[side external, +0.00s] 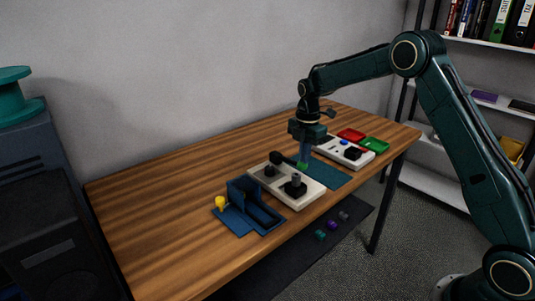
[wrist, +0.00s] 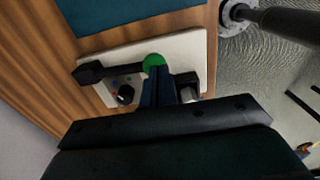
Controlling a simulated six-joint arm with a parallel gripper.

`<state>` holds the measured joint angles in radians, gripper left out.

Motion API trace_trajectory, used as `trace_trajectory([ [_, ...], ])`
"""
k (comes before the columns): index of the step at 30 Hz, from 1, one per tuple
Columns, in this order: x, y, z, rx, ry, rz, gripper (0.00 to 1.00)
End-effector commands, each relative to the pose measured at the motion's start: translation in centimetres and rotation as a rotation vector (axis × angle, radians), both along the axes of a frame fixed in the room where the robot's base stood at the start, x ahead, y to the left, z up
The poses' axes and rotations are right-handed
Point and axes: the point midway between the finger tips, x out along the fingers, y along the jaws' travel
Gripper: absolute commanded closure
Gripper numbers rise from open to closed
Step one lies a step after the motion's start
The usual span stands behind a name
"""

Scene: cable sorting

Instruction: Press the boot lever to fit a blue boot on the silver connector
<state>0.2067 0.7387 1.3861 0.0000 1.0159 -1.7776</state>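The boot station is a pale panel (side external: 310,196) with a black lever (side external: 277,158). In the wrist view the lever arm (wrist: 122,69) runs across the panel to a green ball (wrist: 154,63); the ball also shows in the side view (side external: 303,165). My gripper (side external: 303,158) points down over the ball, its fingers (wrist: 158,75) together with nothing visible between them. The tips are at or just above the ball; contact cannot be told. A black block (side external: 295,190) holds a grey upright piece (side external: 296,179), apparently the silver connector. No blue boot can be made out.
A dark blue holder (side external: 243,190) with a yellow knob (side external: 220,202) stands at the near left. A teal mat (side external: 334,178) lies past the station. Beyond it are another pale panel (side external: 363,161), a red tray (side external: 351,134) and a green tray (side external: 375,145). The table's left is clear.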

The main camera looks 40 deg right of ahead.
Motion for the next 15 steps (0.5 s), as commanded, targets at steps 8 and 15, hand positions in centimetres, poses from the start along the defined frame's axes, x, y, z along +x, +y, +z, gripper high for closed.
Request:
trace_trajectory([
  [8, -1.3, 0.0, -3.3, 0.001, 0.006, -0.001, 1.0],
  [15, -1.5, 0.0, -3.7, 0.002, 0.012, -0.002, 1.0],
])
